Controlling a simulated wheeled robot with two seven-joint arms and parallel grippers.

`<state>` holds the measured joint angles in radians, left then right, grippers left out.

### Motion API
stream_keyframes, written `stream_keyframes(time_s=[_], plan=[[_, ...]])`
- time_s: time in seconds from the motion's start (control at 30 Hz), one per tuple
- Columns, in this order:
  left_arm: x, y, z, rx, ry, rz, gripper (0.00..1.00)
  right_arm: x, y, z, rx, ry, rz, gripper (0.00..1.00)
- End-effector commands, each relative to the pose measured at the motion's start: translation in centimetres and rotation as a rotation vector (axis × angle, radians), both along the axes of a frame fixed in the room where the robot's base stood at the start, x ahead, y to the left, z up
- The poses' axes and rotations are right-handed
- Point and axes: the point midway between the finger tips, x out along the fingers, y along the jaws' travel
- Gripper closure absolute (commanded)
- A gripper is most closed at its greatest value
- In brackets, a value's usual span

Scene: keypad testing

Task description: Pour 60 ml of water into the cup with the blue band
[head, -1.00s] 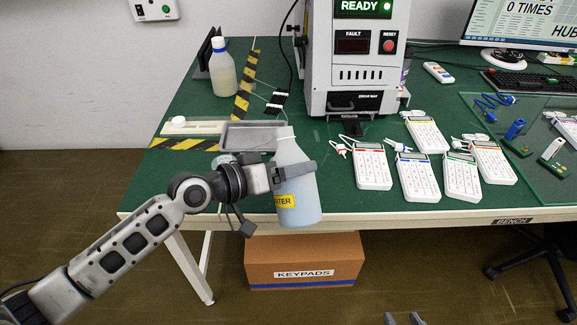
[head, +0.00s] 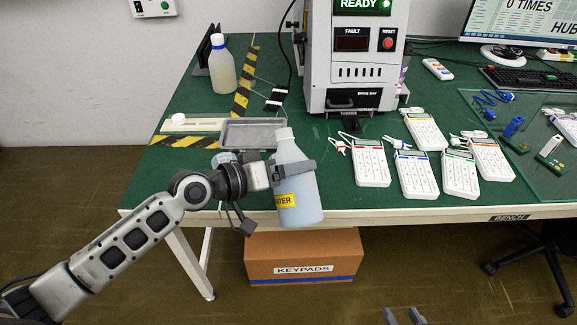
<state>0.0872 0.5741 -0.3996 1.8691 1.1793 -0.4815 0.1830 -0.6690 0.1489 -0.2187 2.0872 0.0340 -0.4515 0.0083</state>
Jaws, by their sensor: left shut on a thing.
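My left gripper (head: 290,174) is shut around a translucent white bottle (head: 296,192) with a yellow label partly reading "WATER". The bottle has no cap and leans slightly, its neck to the left, at the front edge of the green bench. A pale round object (head: 223,158) shows partly behind my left wrist; it may be a cup, but I cannot see a blue band. My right gripper (head: 404,316) shows only as two separated grey fingertips at the bottom edge, with nothing seen between them.
A grey tray (head: 253,133) and a pale flat plate (head: 193,123) lie behind the held bottle. The test machine (head: 353,71) stands at the back. Several keypads (head: 416,174) lie to the right.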

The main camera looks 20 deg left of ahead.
Motion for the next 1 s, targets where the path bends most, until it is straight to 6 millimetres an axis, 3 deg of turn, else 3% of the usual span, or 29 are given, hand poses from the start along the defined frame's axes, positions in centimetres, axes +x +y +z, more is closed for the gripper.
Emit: stream_keyframes(time_s=[1.0], plan=[[-0.12,-0.11,-0.62,-0.029,0.042,0.0,0.75,0.04,0.02,-0.02,0.004,-0.002,-0.002,0.64]])
